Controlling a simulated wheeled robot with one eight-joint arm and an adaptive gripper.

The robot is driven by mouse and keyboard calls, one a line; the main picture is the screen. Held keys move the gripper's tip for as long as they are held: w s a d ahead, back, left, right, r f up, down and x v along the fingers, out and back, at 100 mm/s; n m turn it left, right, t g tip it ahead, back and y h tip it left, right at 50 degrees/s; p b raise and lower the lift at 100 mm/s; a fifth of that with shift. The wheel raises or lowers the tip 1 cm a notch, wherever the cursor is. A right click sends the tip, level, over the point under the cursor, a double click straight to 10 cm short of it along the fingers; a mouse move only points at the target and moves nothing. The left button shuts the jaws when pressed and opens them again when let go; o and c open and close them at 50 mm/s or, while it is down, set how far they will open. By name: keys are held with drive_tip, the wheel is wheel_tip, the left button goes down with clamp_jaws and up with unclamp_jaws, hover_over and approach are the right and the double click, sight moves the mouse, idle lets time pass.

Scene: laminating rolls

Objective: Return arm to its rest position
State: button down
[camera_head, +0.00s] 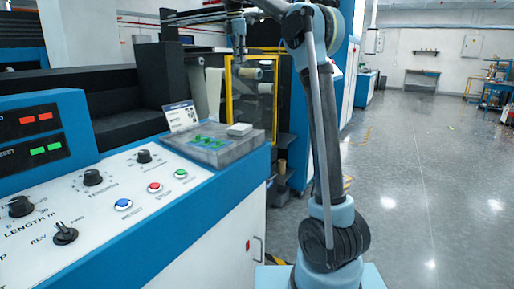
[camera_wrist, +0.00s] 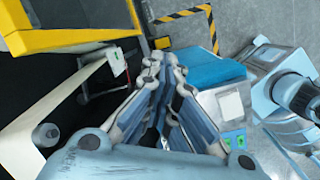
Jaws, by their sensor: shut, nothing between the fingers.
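My arm rises from its base at the lower middle of the head view, bends at the top and reaches left. My gripper (camera_head: 238,52) hangs pointing down in front of the yellow-framed machine opening, above the far end of the console. In the wrist view my gripper (camera_wrist: 160,65) has its fingers drawn together, with nothing between the tips. The fingertips touch nothing that I can make out.
The blue and white console (camera_head: 150,165) has knobs, buttons and a grey tray (camera_head: 190,153) with green pieces and a white stack (camera_head: 240,129). Behind stand the yellow frame (camera_head: 229,90) and pale rolls (camera_head: 250,73). Open grey floor (camera_head: 430,170) lies to the right.

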drive_tip(key=s+d+f+m, duration=1.1)
drive_tip(key=s+d+f, duration=0.4)
drive_tip(key=s+d, duration=0.35)
drive_tip(key=s+d+f+m, duration=0.2)
drive_tip(key=s+f+m, duration=0.2)
drive_tip(key=s+f, duration=0.4)
drive_tip(key=s+d+f+m, duration=0.3)
drive_tip(key=s+f, duration=0.6)
drive_tip(key=f, duration=0.5)
drive_tip(key=s+d+f+m+y, duration=0.1)
drive_tip(key=s+d+f+m, duration=0.2)
drive_tip(key=s+f, duration=0.6)
drive_tip(key=f+m, duration=0.1)
drive_tip(key=m, duration=0.1)
drive_tip(key=shift+f+m, duration=0.3)
drive_tip(key=shift+f, duration=0.1)
drive_tip(key=shift+d, duration=0.1)
